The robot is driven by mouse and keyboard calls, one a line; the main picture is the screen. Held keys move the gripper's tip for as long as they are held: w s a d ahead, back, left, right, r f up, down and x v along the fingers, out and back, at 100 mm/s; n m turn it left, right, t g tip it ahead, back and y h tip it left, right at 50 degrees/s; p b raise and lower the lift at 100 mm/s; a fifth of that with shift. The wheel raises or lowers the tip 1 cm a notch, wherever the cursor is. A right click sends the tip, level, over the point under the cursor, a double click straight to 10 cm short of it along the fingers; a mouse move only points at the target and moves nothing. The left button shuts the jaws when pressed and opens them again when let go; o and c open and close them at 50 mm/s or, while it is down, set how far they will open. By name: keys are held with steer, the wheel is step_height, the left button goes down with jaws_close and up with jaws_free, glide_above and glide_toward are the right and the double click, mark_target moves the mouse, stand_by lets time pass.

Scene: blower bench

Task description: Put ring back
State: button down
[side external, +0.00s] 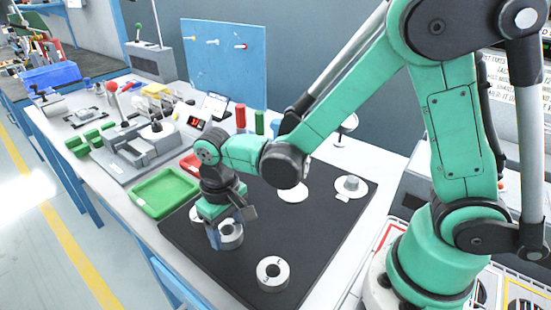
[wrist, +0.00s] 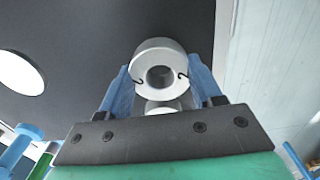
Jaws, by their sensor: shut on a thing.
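A silver metal ring (wrist: 158,52) with a round centre hole sits between the two blue fingers of my gripper (wrist: 159,78) in the wrist view. My gripper is shut on it. In the side view the ring (side external: 231,238) is at my gripper (side external: 222,232), low over the black mat (side external: 315,240); I cannot tell whether it touches the mat. A second pale metal part (wrist: 164,107) shows just below the ring in the wrist view, mostly hidden. Another silver ring (side external: 272,272) lies apart near the mat's front edge.
A white disc (side external: 293,192) and a flanged part with a raised centre (side external: 351,186) are on the mat's far side. Another pale round part (side external: 195,214) is partly hidden behind my gripper. A green tray (side external: 164,193) borders the mat on the left. The mat's right middle is clear.

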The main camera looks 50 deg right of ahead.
steer(key=shift+f, duration=0.9)
steer(key=shift+c, duration=0.8)
jaws_free()
steer(key=shift+f, duration=0.15)
step_height(320, 180, up, 12)
steer(key=s+d+r+t, duration=0.1)
steer(key=s+d+t, duration=0.2)
steer(key=d+t, duration=0.4)
steer(key=shift+s+d+r, duration=0.25)
steer(key=shift+d+r, duration=0.1)
steer(key=shift+d, duration=0.75)
